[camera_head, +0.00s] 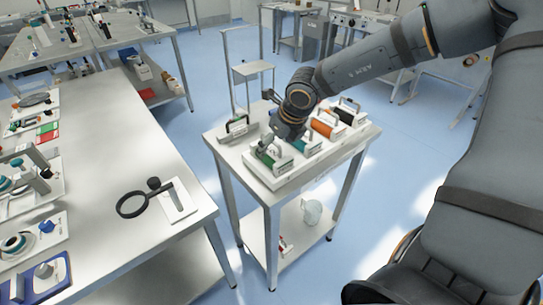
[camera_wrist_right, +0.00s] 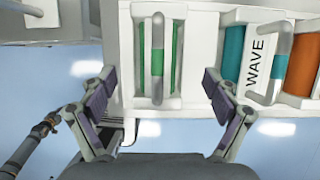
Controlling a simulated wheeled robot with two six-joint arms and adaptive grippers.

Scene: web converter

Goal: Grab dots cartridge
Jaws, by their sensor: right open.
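A row of cartridges with grey bar handles sits on a white tray (camera_head: 292,181) on the small table. The nearest, green cartridge (camera_head: 276,164) has my right gripper (camera_head: 268,147) over it. In the right wrist view, the open right gripper (camera_wrist_right: 159,85) has one finger on each side of this green cartridge (camera_wrist_right: 177,55) and its upright handle, with gaps on both sides. To its right are a teal cartridge (camera_wrist_right: 232,52) labelled WAVE and an orange one (camera_wrist_right: 302,60). I cannot read a dots label on any cartridge. My left gripper is not in view.
A black-handled item (camera_head: 237,127) lies on the small table's left side. A clear jar (camera_head: 312,211) stands on its lower shelf. The long bench (camera_head: 120,135) at left holds a magnifier (camera_head: 132,205) and tools. Blue floor separates them.

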